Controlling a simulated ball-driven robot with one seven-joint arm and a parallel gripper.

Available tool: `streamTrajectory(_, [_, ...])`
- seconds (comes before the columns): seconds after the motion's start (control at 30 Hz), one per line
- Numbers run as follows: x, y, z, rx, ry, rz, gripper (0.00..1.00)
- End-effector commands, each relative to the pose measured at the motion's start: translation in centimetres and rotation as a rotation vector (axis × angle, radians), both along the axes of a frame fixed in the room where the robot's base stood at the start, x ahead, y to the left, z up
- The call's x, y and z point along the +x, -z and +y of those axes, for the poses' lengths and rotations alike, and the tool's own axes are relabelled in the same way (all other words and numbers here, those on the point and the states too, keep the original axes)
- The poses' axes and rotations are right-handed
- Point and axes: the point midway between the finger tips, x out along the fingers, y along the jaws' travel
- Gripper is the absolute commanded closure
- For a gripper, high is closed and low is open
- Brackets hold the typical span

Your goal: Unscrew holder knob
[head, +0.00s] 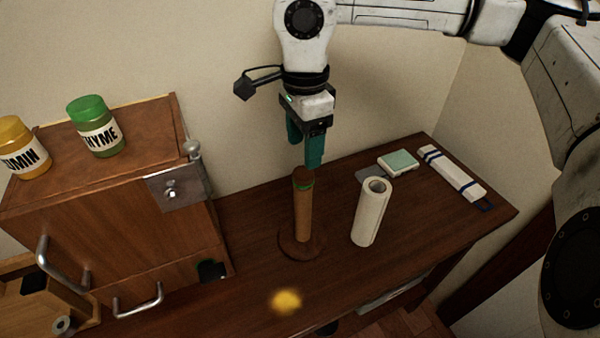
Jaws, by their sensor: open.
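The holder (303,215) is an upright wooden post on a round base (300,247), standing on the dark wooden table. Its knob (303,173) is the brown cap on top, with a thin green band just below it. My gripper (306,154), with teal fingers, points down right above and partly behind the knob. It is open with nothing between its fingers. I cannot tell whether the fingers touch the knob. A white paper roll (370,213) stands upright on the table just right of the holder.
A wooden cabinet (118,215) stands left, bearing a green thyme jar (97,128) and a yellow cumin jar (22,148). Behind the roll lie a small teal-and-white box (397,163) and a white strapped bundle (452,174). A blurred yellow spot (286,301) shows in front of the holder.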

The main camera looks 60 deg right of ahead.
Motion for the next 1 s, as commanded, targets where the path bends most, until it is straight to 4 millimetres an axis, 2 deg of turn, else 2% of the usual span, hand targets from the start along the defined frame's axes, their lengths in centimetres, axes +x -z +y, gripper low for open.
streamTrajectory(0.6, [0.0, 4.6, 0.1, 0.002, -0.001, 0.000, 0.36])
streamTrajectory(1.0, [0.0, 6.1, 0.1, 0.002, 0.000, -0.001, 0.36])
